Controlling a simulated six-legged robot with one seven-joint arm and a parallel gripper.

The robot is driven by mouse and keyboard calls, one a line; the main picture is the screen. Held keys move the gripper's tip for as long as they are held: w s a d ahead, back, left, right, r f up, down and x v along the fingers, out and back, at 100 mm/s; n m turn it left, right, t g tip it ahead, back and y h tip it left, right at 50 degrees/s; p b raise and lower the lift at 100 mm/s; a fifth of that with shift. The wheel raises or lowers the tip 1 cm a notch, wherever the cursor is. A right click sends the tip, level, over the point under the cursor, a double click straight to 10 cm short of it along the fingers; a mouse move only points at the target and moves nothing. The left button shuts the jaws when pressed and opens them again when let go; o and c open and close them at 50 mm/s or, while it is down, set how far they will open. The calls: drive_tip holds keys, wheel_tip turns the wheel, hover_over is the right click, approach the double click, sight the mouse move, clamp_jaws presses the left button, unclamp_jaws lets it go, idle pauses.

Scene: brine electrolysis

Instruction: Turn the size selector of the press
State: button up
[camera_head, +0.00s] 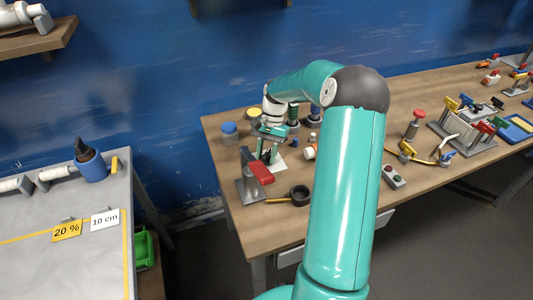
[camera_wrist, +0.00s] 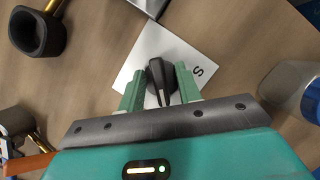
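The size selector is a black knob (camera_wrist: 160,80) on a white plate (camera_wrist: 150,47) marked with the letter "S" in the wrist view. The knob's narrow pointer end faces the gripper side. My gripper (camera_wrist: 159,84) is open, with one green finger on each side of the knob. The right finger is very close to it, and I cannot tell whether it touches. A gap shows on the left. In the head view my gripper (camera_head: 268,155) is low over the white plate (camera_head: 279,166), behind the press (camera_head: 250,187) with its red handle (camera_head: 260,172). The knob cannot be made out there.
A blue-lidded jar (camera_head: 229,132) stands left of my gripper. A grey side table (camera_head: 70,262) stands left across a gap.

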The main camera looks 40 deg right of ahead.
clamp_jaws()
drive_tip(key=shift+n, duration=0.5)
drive_tip(key=n+g+h, duration=0.1)
drive_tip(key=n, duration=0.2)
drive_tip(key=shift+n, duration=0.3)
drive_tip(key=n, duration=0.2)
drive_tip(key=n+g+h, duration=0.1)
drive_tip(key=n, duration=0.1)
drive_tip(key=shift+h, duration=0.3)
drive_tip(key=shift+n, duration=0.3)
drive_tip(key=shift+o, duration=0.4)
unclamp_jaws()
